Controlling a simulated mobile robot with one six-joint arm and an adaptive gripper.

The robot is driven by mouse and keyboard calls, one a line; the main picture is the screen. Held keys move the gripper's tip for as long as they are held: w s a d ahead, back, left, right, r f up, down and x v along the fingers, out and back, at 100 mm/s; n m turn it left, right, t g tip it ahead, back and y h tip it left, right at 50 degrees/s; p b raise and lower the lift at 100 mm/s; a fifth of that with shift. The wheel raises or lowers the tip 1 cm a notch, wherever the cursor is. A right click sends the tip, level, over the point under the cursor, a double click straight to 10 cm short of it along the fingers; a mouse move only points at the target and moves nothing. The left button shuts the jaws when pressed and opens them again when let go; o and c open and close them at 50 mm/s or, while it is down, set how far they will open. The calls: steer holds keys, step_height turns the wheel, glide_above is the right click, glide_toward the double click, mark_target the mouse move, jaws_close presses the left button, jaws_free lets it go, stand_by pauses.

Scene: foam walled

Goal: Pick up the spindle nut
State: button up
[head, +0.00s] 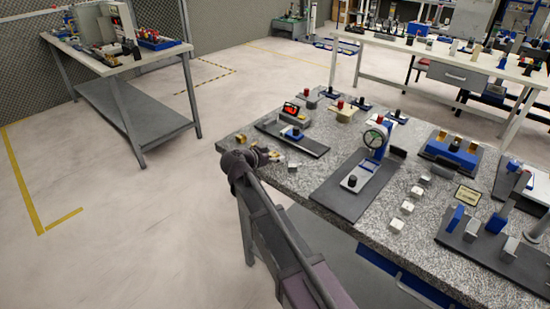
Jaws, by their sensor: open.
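My arm reaches up from the bottom of the head view to the left corner of the speckled grey workbench (420,235). My gripper (268,155) is small and dark there, at the bench's left edge, and its fingers are hard to make out; it is open. Small brass-coloured pieces (261,149) lie right by the gripper, partly hidden by it. A small pale block (294,167) lies just to its right. The spindle nut may be one of these small pieces, but I cannot tell which.
A black plate with a blue-based device (292,133) lies just beyond the gripper. A blue-and-white press with a handwheel (374,138) stands to the right. Several white blocks (407,206) line the bench middle. Left of the bench is open floor (110,220).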

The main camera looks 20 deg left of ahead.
mark_target(274, 154)
jaws_close()
steer(key=shift+r, duration=0.2)
stand_by(0.3)
step_height(274, 154, up, 3)
steer(key=p, duration=0.3)
steer(key=s+r+p, duration=0.1)
steer(key=s+p, duration=0.1)
steer(key=s, duration=1.4)
steer(key=shift+d+r, duration=0.2)
steer(key=shift+r, duration=0.1)
step_height(274, 154, up, 10)
steer(key=p, duration=1)
steer(key=shift+f, duration=0.1)
